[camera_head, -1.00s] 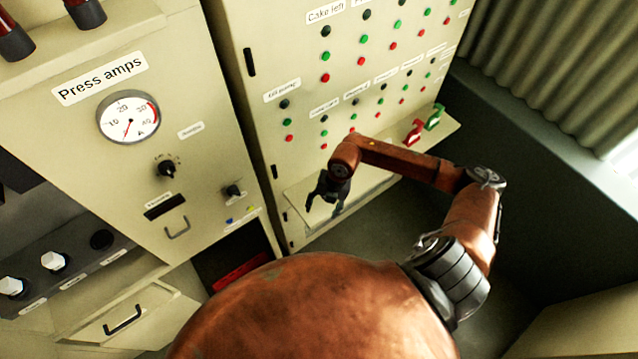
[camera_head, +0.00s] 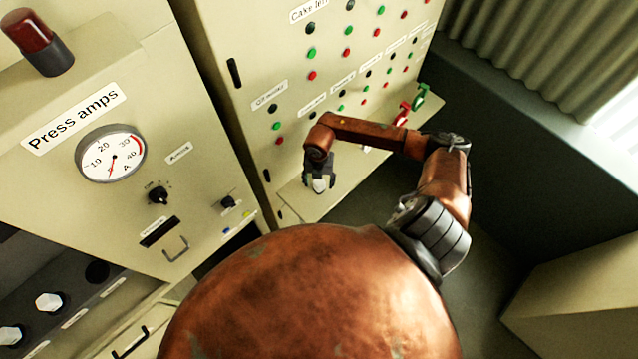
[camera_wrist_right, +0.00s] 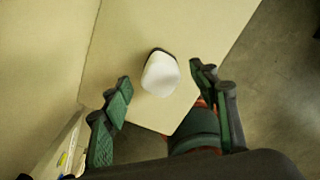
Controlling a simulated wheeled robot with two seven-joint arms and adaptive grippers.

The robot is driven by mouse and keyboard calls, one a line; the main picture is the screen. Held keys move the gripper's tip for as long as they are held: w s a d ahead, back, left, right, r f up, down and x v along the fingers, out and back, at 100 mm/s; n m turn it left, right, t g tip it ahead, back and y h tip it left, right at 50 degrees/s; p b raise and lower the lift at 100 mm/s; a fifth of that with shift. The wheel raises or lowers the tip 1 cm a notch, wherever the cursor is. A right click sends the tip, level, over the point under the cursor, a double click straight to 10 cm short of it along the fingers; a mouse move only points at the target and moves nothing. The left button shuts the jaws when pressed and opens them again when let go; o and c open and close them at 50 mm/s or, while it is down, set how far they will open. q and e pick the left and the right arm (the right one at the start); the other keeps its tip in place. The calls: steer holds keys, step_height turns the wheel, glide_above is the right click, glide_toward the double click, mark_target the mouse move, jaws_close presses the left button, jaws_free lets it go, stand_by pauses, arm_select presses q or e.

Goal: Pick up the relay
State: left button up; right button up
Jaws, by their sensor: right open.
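The relay appears to be the small white block with a dark edge (camera_wrist_right: 160,76), on a cream shelf (camera_wrist_right: 190,32) in the right wrist view. In the head view this white piece (camera_head: 320,186) shows small at the tips of my right gripper (camera_head: 318,180). My right gripper (camera_wrist_right: 160,80) is open, its dark green fingers spread to either side of the white block with gaps between. I cannot tell how high the fingers are above the shelf. My left gripper is not in view.
A cream panel with rows of buttons (camera_head: 312,54) rises behind the shelf. A red piece (camera_head: 402,114) and a green piece (camera_head: 420,97) stand at the shelf's far right end. A cabinet with a press amps gauge (camera_head: 111,153) is at left. Open floor (camera_wrist_right: 270,95) lies beyond the shelf edge.

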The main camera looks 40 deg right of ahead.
step_height(320, 180, down, 2)
steer(key=shift+s+f, duration=0.1)
steer(key=c, duration=0.8)
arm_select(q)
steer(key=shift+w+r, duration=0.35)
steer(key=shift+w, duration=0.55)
arm_select(e)
steer(key=c, duration=0.5)
